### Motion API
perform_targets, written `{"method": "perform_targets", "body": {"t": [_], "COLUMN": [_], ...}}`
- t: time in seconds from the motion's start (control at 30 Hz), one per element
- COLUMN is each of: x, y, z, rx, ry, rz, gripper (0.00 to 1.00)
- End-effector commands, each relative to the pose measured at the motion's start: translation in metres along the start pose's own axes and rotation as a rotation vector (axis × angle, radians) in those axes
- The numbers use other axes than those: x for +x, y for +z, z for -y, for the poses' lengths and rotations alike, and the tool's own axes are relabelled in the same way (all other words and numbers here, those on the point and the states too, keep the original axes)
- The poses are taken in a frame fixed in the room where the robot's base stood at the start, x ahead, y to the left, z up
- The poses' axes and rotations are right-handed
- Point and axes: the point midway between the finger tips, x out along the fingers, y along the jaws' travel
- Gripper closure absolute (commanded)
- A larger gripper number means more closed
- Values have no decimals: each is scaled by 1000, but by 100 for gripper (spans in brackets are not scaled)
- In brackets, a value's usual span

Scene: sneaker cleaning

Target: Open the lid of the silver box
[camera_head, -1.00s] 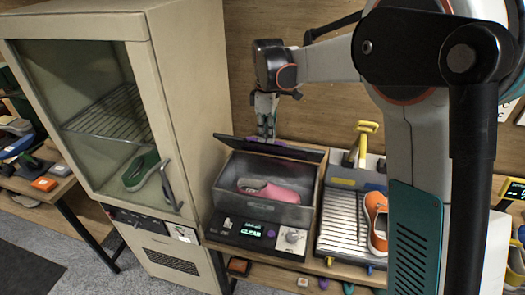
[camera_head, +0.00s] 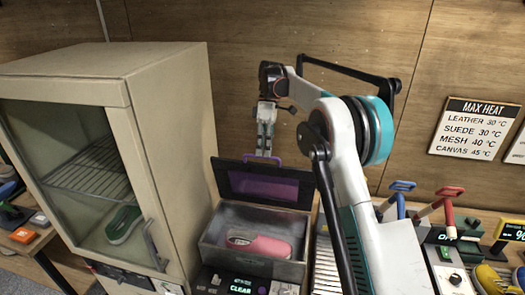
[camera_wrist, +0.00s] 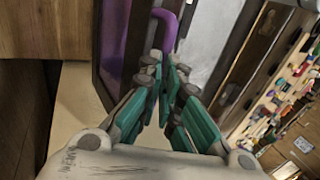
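The silver box (camera_head: 212,232) stands on the bench with its lid (camera_head: 228,181) raised and tilted up at the back. The lid has a dark frame, a purple-tinted window and a purple handle (camera_head: 246,158) on its top edge. The handle also shows in the wrist view (camera_wrist: 164,28), running down to my fingertips. My gripper (camera_head: 264,153) is above the lid's top edge, its fingers close together on the handle. It also shows in the wrist view (camera_wrist: 164,66). A pink shoe (camera_head: 262,245) lies inside the box. The exact finger contact is partly hidden.
A beige cabinet (camera_head: 176,130) with a glass door stands close on the left, a green shoe (camera_head: 122,224) inside. A wooden wall (camera_head: 290,30) is behind the lid. Blue- and red-handled tools (camera_head: 402,186) stand on the right.

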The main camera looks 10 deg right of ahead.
Motion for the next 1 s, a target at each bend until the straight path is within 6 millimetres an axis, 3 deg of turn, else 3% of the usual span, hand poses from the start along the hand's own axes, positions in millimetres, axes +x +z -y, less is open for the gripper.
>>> {"method": "perform_targets", "body": {"t": [0.03,0.77,0.8,0.87,1.0], "x": [10,9,9,9,8], "y": [6,6,6,6,6], "z": [-18,-23,-23,-23,-23], "rx": [10,10,10,10,11], "ry": [12,-30,-30,-30,-30], "rz": [2,1,1,1,1], "gripper": [100,100,86,73,56]}}
